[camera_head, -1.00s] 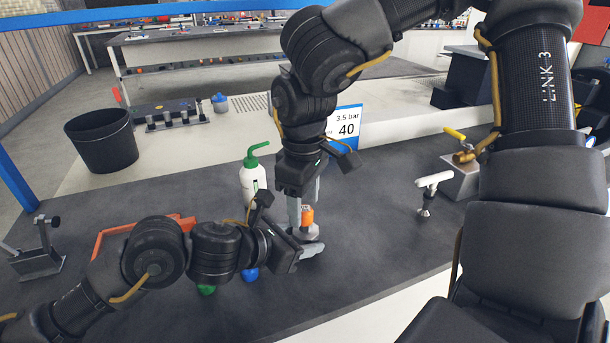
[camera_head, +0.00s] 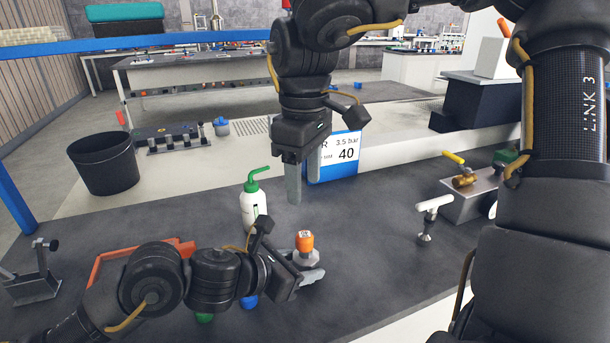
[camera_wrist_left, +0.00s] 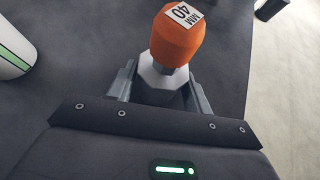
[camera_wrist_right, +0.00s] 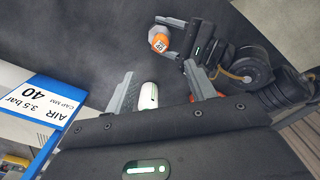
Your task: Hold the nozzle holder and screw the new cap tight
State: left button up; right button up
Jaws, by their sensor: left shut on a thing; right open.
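The orange cap (camera_head: 304,241), with a white label reading 40 MM in the left wrist view (camera_wrist_left: 180,38), sits upright on top of the grey nozzle holder (camera_head: 307,259). My left gripper (camera_head: 312,275) is shut on the nozzle holder from the left, low over the bench; its fingers are on both sides of the holder in the left wrist view. My right gripper (camera_head: 292,182) is open and empty, pointing down, above and behind the cap and apart from it. The cap and holder also show in the right wrist view (camera_wrist_right: 159,42).
A white bottle with a green spout (camera_head: 254,210) stands close behind my left gripper. A sign reading 3.5 bar and 40 (camera_head: 345,154) stands behind. A white-handled tool (camera_head: 433,204) and a yellow-levered valve (camera_head: 464,180) are at right. Blue (camera_head: 249,301) and green (camera_head: 204,318) items lie in front.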

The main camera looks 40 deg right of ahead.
pick_arm(q)
jog(key=c, duration=0.4)
pick_arm(e)
jog(key=shift+o, duration=0.2)
jog(key=n, duration=0.4)
jog(key=d+n+y, duration=0.1)
jog(key=n, duration=0.6)
jog(key=shift+s+d+n, duration=0.15)
jog(key=shift+d+n, duration=0.15)
